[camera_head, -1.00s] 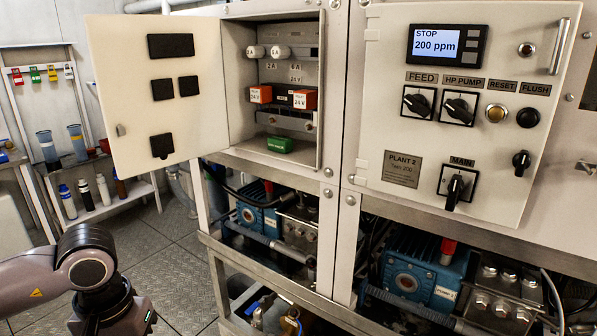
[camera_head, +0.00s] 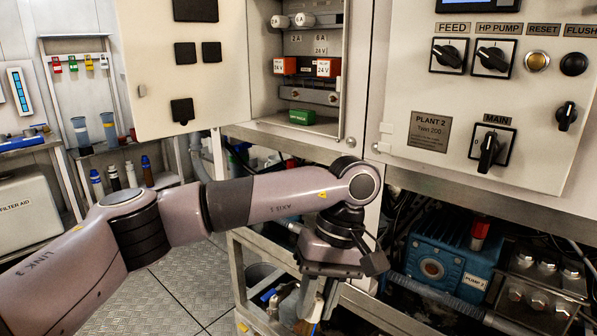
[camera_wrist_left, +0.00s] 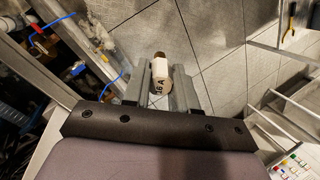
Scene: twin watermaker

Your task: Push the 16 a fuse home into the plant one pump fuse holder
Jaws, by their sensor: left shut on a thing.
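In the left wrist view, the 16 A fuse (camera_wrist_left: 161,75) is a white body marked "16 A" with a brass-coloured end. My left gripper (camera_wrist_left: 161,84) is shut on it, with a grey finger on each side. In the head view, my left gripper (camera_head: 318,300) points down in front of the lower frame, below the open cabinet; the fuse is hard to make out there. Inside the cabinet, two white round fuse caps (camera_head: 291,20) sit in the upper row above small rating labels. I cannot tell which place is the pump fuse holder. My right gripper is out of view.
The open cabinet door (camera_head: 180,70) stands left of the compartment. Orange 24 V relays (camera_head: 327,67) and a green block (camera_head: 301,117) sit below the fuse row. The Plant 2 panel (camera_head: 440,120) is on the right. Pumps and pipes fill the frame below.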

